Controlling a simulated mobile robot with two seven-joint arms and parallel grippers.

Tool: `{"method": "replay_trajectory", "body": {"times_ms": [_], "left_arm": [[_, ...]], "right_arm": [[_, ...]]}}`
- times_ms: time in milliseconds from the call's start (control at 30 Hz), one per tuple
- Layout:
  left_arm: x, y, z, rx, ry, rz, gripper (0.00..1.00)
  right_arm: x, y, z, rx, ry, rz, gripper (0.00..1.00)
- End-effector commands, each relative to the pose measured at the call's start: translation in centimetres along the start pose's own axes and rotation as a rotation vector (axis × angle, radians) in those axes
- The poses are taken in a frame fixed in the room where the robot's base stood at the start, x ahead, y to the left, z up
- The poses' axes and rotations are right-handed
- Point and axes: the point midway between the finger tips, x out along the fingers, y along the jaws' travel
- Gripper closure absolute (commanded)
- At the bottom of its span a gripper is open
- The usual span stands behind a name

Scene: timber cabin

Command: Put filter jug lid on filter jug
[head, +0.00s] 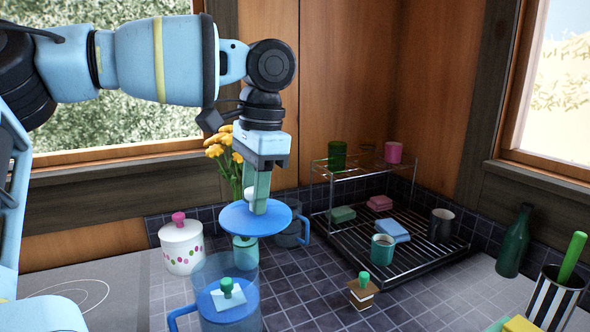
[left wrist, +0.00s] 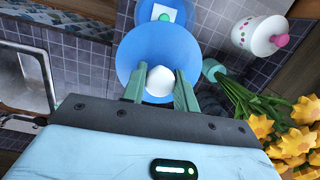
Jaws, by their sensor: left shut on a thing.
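The filter jug lid (head: 240,222), a round blue disc with a white knob, is held level in the air in the head view. My left gripper (head: 257,195) points down and is shut on its knob. In the left wrist view the lid (left wrist: 135,75) hangs below the green fingers (left wrist: 160,90), with the white knob between them. The filter jug (head: 205,312), clear blue with a handle at its left, stands on the counter below and in front of the lid, apart from it. A blue disc with a white patch and green knob shows within the jug's outline. My right gripper is not seen.
A white dotted jar (head: 182,248) stands left of the lid, and yellow flowers (head: 225,150) behind it. A bluish jug (head: 290,235) stands behind right. A small block with a green knob (head: 362,292) is to the right, before a wire dish rack (head: 420,262).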

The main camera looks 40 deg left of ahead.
Motion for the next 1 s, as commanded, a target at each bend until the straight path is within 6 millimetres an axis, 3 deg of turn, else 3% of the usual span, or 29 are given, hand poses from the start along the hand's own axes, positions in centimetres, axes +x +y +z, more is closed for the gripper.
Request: {"method": "replay_trajectory", "body": {"times_ms": [33, 100, 300, 667, 1000], "left_arm": [[-0.6, -0.3, 1.8, -0.073, 0.012, 0.012, 0.96], [0.0, -0.5, 3.2, -0.167, 0.010, 0.031, 0.96], [1.3, -0.6, 5.6, -0.330, 0.000, 0.071, 0.96], [2.2, -0.5, 5.9, -0.367, -0.009, 0.081, 0.96], [4.8, -0.5, 5.5, -0.364, -0.013, 0.081, 0.96]], "right_arm": [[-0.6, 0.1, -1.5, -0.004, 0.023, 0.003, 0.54], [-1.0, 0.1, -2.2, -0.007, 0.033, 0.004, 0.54], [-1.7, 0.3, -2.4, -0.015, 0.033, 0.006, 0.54], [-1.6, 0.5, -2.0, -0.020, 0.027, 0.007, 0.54], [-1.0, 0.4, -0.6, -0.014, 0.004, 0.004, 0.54]]}}
